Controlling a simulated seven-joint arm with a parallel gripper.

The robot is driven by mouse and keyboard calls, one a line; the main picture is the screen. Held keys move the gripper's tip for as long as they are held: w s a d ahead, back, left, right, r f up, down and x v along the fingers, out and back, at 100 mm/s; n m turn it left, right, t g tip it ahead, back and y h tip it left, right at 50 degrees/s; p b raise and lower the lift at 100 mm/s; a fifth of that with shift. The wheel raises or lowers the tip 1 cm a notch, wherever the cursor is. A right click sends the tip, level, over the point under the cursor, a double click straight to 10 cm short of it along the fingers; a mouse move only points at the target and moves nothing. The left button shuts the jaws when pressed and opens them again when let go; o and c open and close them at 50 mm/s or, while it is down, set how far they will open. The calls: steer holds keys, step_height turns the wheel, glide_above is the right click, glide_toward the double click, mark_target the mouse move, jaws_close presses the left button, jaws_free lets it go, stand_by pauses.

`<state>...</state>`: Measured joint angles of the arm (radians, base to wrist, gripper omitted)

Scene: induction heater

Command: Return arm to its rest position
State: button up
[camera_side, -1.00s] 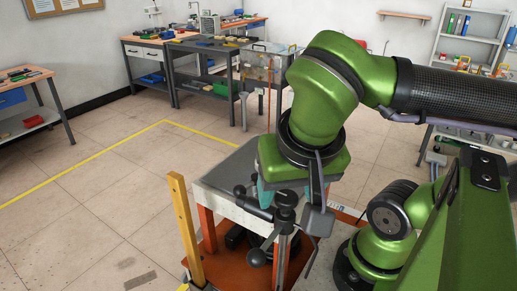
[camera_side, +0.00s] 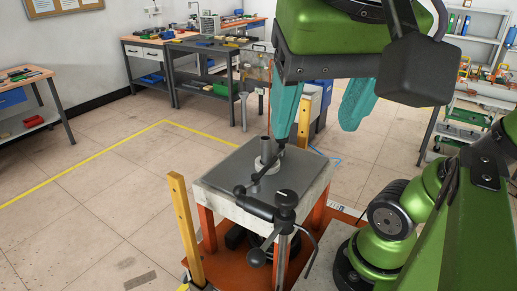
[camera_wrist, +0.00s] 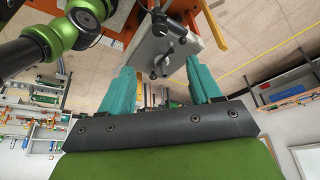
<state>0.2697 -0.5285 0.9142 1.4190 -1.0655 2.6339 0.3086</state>
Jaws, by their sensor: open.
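My gripper (camera_side: 318,112) is in the upper middle of the side view, raised above the small work table. Its two teal fingers are spread wide apart with nothing between them. In the wrist view the open fingers (camera_wrist: 163,88) also show an empty gap. The induction heater stand (camera_side: 225,185) has a grey top on an orange frame. A grey cylindrical part (camera_side: 265,152) with a ring around its base stands upright on that top. A dark clamp with a handle (camera_side: 284,205) is at the table's front corner.
A yellow post (camera_side: 184,230) rises at the stand's left front, and another yellow post stands behind it. Workbenches (camera_side: 200,75) line the back wall. Shelves (camera_side: 475,50) stand at the right. The floor (camera_side: 100,185) on the left is open.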

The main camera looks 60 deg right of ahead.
stand_by(0.3)
steer(key=w+d+f+n+t+y, duration=0.1)
steer(key=w+d+f, duration=0.3)
steer(key=d+f, duration=0.1)
steer(key=w+d+f+n+t+y, duration=0.1)
steer(key=w+d+f+n+y, duration=0.1)
steer(key=w+d+f, duration=0.3)
steer(key=w+d+f+n+t+y, duration=0.2)
steer(key=w+d+f, duration=0.2)
steer(key=d+f, duration=0.3)
steer(key=shift+w+f, duration=0.3)
steer(key=shift+f, duration=0.55)
steer(key=shift+s+f, duration=0.2)
steer(key=shift+f, duration=0.1)
steer(key=shift+r, duration=0.1)
